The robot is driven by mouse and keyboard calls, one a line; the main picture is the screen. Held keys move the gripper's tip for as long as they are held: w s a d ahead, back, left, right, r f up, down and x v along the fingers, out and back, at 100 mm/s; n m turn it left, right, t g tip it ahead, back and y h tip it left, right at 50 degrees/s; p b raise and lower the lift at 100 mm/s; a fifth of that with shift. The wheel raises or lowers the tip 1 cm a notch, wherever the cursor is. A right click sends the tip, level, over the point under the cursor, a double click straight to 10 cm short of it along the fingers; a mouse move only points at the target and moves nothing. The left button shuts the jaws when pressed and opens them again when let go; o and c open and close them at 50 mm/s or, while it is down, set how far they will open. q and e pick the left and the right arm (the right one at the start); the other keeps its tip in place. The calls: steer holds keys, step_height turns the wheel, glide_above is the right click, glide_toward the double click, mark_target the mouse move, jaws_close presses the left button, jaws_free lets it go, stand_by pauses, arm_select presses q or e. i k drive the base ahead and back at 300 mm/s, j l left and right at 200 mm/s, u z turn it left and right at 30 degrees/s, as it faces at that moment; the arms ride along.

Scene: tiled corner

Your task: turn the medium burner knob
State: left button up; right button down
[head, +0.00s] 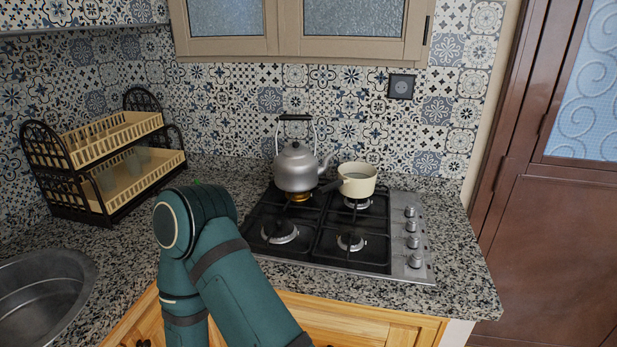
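Several silver burner knobs (413,242) stand in a row along the steel strip at the right side of the gas stove (383,272). I cannot tell which is the medium one. The stove has burners of different sizes; the front right burner (350,242) and front left burner (280,232) are bare. A grey kettle (296,168) stands on the back left burner, with an orange glow under it. A cream pot (357,181) stands on the back right burner. Neither gripper shows; only dark green links of my arm are in view, left of the stove and apart from the knobs.
A two-tier dish rack (130,178) stands at the back left. A metal sink (42,300) is at the lower left. The granite counter (462,270) is clear right of the knobs and ends near a brown door (548,240).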

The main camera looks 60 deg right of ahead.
mark_target(410, 213)
steer(key=z, duration=2.3)
